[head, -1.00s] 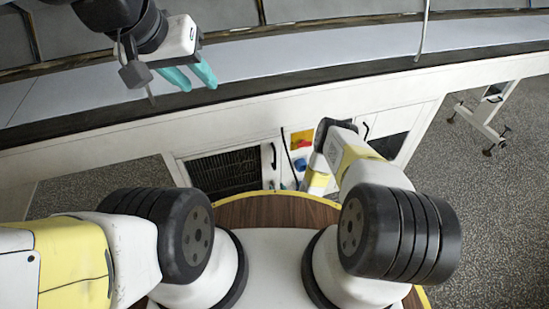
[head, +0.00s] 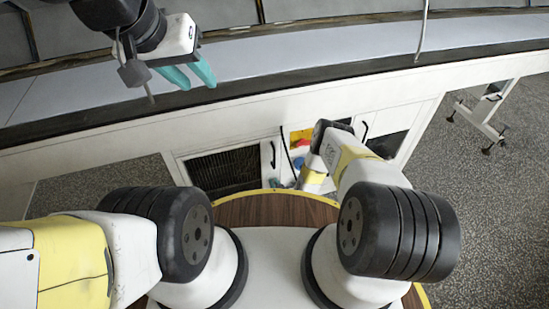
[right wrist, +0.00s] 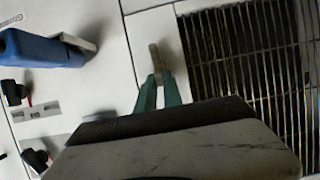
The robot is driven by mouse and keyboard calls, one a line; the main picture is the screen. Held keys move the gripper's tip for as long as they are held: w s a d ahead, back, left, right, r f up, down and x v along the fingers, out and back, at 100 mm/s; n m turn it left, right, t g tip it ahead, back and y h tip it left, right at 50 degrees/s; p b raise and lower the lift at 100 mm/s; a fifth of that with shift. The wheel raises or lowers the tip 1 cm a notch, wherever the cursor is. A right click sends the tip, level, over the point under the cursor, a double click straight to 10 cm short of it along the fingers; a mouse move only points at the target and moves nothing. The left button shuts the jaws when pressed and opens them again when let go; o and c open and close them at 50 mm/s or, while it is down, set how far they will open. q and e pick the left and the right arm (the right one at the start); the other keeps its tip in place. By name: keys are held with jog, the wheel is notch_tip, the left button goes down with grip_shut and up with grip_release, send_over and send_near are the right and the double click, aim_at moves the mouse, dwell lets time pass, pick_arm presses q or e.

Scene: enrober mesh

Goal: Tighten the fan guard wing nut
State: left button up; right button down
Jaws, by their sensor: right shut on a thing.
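The fan guard is a dark barred grille (head: 225,170) in the white cabinet front; it fills the right of the right wrist view (right wrist: 250,60). My right gripper (right wrist: 159,84) has its teal fingers shut on a small brownish upright piece, which looks like the wing nut (right wrist: 156,60), at the panel beside the grille's left edge. Its lower part is hidden between the fingers. My left gripper (head: 195,82) is open and empty at the upper left, above the pale counter.
A blue handle-like part (right wrist: 40,48) and black knobs (right wrist: 14,92) stand out from the panel left of my right gripper. A black cabinet handle (head: 273,155) is right of the grille. A wheeled stand (head: 485,115) is at the far right; floor around it is clear.

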jog(key=shift+w+d+f+m+y, duration=0.15)
jog(key=shift+d+m+y, duration=0.25)
jog(key=shift+m+y, duration=0.6)
jog(key=shift+w+d+f+m+y, duration=0.1)
jog(key=shift+d+m+y, duration=0.4)
jog(key=shift+m, duration=0.8)
jog(key=c, duration=1.5)
grip_release()
jog(key=shift+g, duration=0.3)
jog(key=shift+v, duration=3.85)
